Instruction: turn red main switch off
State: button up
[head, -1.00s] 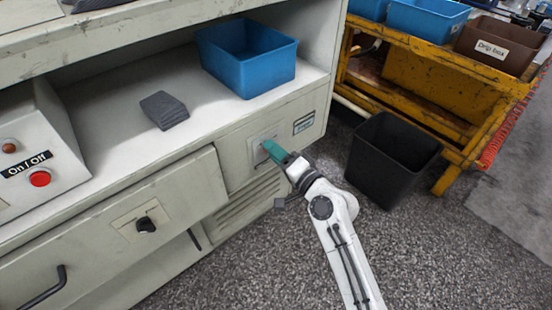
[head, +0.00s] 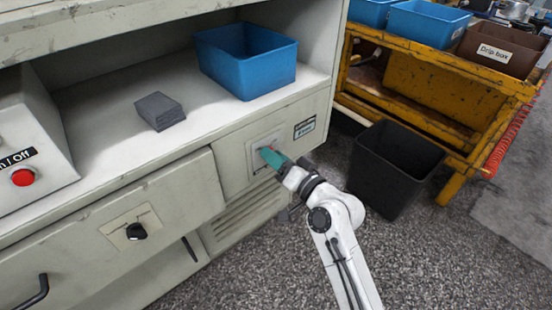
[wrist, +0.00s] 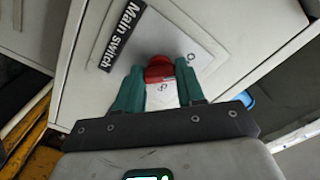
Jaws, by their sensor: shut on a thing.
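The red main switch (wrist: 159,69) is a red knob on a pale plate (wrist: 196,45) beside the "Main switch" label (wrist: 122,36) in the wrist view. My gripper (wrist: 160,80) has its two green fingers on either side of the knob, shut on it. In the head view my gripper (head: 266,152) reaches the switch plate (head: 255,147) on the cabinet's right front panel and hides most of the knob. The plate carries small position marks, partly hidden by the fingers and too small to read surely.
A black knob (head: 137,231) and an On/Off box with a red button (head: 23,177) are at left. A black bin (head: 395,165) and yellow cart (head: 430,105) stand at right.

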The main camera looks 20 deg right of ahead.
jog(key=shift+f, duration=0.15)
jog(key=o, duration=1)
jog(key=shift+o, duration=0.2)
jog(key=p+v, duration=0.1)
jog(key=v, duration=0.9)
jog(key=shift+s+p, duration=0.3)
jog(key=shift+s, duration=0.1)
jog(key=shift+d, duration=0.1)
